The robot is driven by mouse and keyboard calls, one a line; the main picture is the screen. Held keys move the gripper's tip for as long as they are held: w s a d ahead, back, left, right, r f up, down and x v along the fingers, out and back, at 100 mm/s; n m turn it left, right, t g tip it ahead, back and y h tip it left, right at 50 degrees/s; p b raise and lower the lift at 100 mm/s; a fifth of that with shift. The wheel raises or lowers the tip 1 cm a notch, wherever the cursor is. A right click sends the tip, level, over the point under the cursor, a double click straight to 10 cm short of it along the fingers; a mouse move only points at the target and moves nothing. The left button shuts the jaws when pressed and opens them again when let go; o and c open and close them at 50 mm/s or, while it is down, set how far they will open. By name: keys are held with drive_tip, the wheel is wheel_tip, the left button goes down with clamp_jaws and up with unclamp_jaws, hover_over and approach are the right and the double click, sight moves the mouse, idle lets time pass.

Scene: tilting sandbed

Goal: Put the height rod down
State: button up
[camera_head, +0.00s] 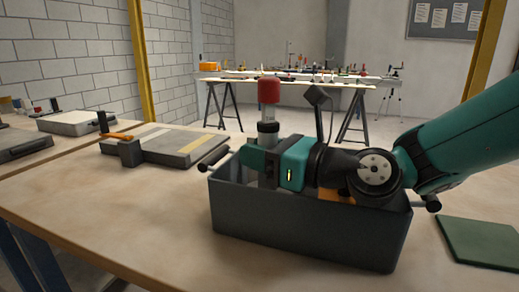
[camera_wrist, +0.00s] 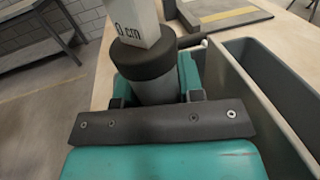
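The height rod has a red end (camera_head: 269,90), which points up in the head view, and a grey shaft. The wrist view shows its white part (camera_wrist: 138,20) marked "0 cm", a black collar and a grey cylinder. My gripper (camera_head: 264,160) is shut on the grey cylinder below the collar; in the wrist view its teal fingers (camera_wrist: 155,90) stand on both sides of it. The rod looks about upright at the left end of the dark grey bin (camera_head: 300,232). Its lower end is hidden behind the gripper and bin wall.
The bin stands on the wooden table (camera_head: 130,222). A flat grey slab (camera_head: 178,145) with pale and yellow strips lies beyond it on the left. A dark green mat (camera_head: 480,243) lies at the right. The table front left of the bin is clear.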

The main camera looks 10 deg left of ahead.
drive_tip(key=o, duration=0.3)
drive_tip(key=shift+f, duration=0.2)
drive_tip(key=shift+o, duration=0.2)
drive_tip(key=shift+r, duration=0.85)
drive_tip(key=v, duration=0.7)
drive_tip(key=shift+d+f, duration=0.15)
drive_tip(key=shift+d, duration=0.1)
drive_tip(key=shift+s, duration=0.1)
